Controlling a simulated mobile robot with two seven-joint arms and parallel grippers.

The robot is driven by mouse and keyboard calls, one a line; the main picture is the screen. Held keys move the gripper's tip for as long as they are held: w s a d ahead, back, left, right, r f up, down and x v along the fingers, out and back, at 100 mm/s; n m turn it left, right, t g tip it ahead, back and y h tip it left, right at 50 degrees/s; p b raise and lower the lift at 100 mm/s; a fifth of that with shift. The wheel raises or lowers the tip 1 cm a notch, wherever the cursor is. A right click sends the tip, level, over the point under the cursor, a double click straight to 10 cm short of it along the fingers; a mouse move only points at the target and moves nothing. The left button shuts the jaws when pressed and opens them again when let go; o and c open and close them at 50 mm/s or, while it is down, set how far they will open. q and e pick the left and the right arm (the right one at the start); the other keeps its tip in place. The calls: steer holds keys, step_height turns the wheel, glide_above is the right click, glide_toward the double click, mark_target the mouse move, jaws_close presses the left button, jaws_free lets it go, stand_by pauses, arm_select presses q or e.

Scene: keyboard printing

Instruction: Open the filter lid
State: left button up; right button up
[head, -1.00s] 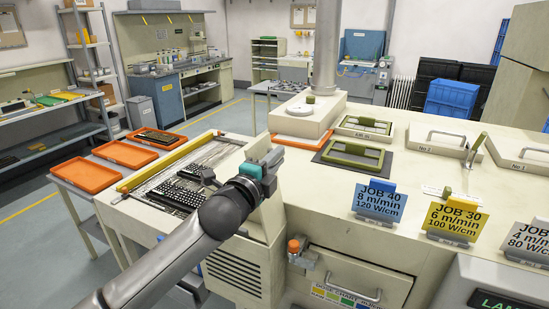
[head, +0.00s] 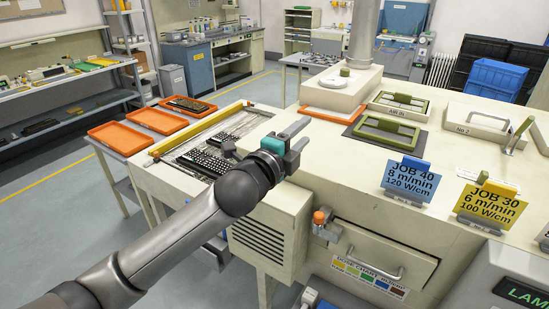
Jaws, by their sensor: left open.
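My left gripper (head: 303,134) is open and empty, raised over the left part of the big cream machine (head: 335,185). No part is clearly marked as a filter lid. A pale plate with a bar handle, labelled No 2 (head: 476,119), lies on the machine top at right. Two green-framed pieces lie there too: one on a dark mat (head: 391,133), one farther back (head: 400,104). My gripper is left of all of these and apart from them. A cream vented box (head: 265,238) stands on the machine's front, below my gripper. My right gripper is out of view.
Blue JOB 40 (head: 410,182) and yellow JOB 30 (head: 489,204) signs stand along the machine's front edge. A green-handled lever (head: 519,133) rises at right. An orange-topped knob (head: 320,222) sits beside a drawer handle (head: 378,268). Keyboards (head: 208,160) lie at left.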

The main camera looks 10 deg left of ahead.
arm_select(q)
steer(key=b+v, duration=0.2)
steer(key=v, duration=1)
